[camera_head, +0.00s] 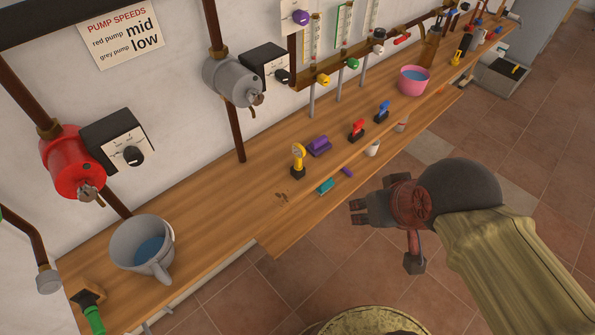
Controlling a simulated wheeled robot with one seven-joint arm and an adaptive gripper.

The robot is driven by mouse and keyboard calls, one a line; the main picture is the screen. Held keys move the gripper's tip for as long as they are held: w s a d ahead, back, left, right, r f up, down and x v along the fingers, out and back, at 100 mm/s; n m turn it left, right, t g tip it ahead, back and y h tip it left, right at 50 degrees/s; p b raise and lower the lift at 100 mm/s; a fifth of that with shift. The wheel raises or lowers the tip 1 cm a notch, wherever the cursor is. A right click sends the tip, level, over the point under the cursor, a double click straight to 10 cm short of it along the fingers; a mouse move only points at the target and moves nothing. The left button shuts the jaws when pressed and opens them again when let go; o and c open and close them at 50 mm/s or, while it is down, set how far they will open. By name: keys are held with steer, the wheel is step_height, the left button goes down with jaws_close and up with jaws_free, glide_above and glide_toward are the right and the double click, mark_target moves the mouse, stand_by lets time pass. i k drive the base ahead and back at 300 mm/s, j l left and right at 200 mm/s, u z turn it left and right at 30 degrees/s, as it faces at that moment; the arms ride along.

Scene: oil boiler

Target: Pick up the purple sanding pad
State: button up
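A purple block-like thing with a raised top (319,146) sits on the wooden bench, just right of the yellow gauge-like thing; it looks like the purple sanding pad. A smaller purple piece (347,171) shows near the bench's front edge, right of a teal piece (325,186); I cannot tell what it is. My gripper (386,238) is right of and in front of the purple things, apart from them, over the floor side of the bench edge. Its two dark fingers are spread wide, with nothing visible between them.
The wooden bench (205,197) runs diagonally. On it stand a grey cup of water (130,235), a yellow gauge-like thing (298,160), red (356,130) and blue (382,111) handled things, and a pink bucket (413,80). Pumps and pipes line the wall. Tiled floor (500,130) lies right.

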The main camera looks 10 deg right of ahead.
mark_target(321, 144)
steer(key=i+l+u, duration=0.15)
steer(key=i+l, duration=0.15)
steer(key=i+l+u, duration=0.15)
steer(key=i+l, duration=0.15)
steer(key=i+l+u, duration=0.15)
steer(key=l, duration=0.35)
steer(key=i+l+u, duration=0.15)
steer(key=i+l, duration=0.15)
steer(key=l, duration=0.15)
